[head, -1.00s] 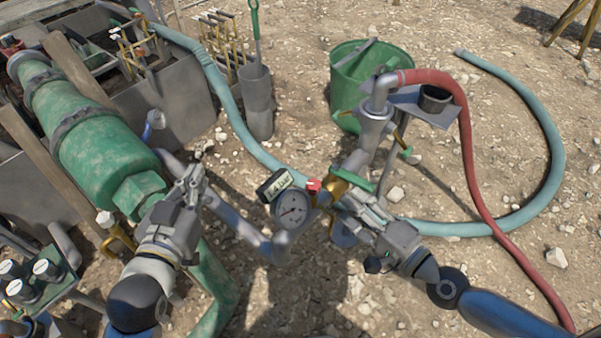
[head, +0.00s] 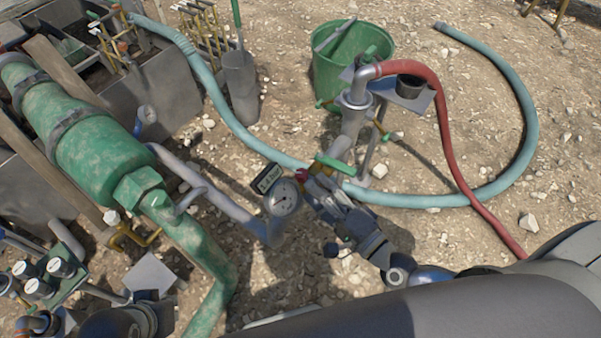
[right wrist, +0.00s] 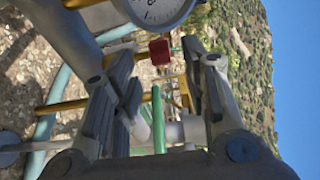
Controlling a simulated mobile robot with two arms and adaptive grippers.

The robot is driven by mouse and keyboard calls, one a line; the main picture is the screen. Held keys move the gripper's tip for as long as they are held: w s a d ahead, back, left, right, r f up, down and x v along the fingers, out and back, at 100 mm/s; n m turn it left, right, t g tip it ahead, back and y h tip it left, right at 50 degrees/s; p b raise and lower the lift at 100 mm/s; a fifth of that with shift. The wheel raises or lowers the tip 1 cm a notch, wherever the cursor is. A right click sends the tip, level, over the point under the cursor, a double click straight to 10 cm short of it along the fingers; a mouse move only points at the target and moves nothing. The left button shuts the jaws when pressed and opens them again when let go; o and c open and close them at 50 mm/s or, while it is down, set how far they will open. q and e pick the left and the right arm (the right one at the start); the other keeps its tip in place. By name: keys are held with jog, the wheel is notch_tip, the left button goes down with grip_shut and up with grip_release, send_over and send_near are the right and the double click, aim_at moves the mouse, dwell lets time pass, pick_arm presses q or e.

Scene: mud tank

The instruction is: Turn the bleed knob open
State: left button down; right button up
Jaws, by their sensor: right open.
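The small red knob (head: 301,175), which I take for the bleed knob, sits beside the round pressure gauge (head: 284,198). My right gripper (head: 313,184) is right at it, coming from the lower right. In the right wrist view the red knob (right wrist: 159,51) shows between the spread fingertips of my right gripper (right wrist: 160,62), below the gauge (right wrist: 155,10). Neither finger clearly touches it. A green lever handle (right wrist: 158,120) also shows between the fingers. My left gripper (head: 148,297) is low at the bottom left, mostly hidden, its jaws unclear.
The green lever (head: 335,165) lies close behind my right gripper. A red hose (head: 447,130) and a teal hose (head: 527,110) curve to the right. A green bucket (head: 330,75) stands behind. The green pump body (head: 95,155) fills the left. Stony ground lies between.

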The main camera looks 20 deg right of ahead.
aim_at(306, 180)
jog(key=x, duration=0.6)
jog(key=shift+c, duration=0.3)
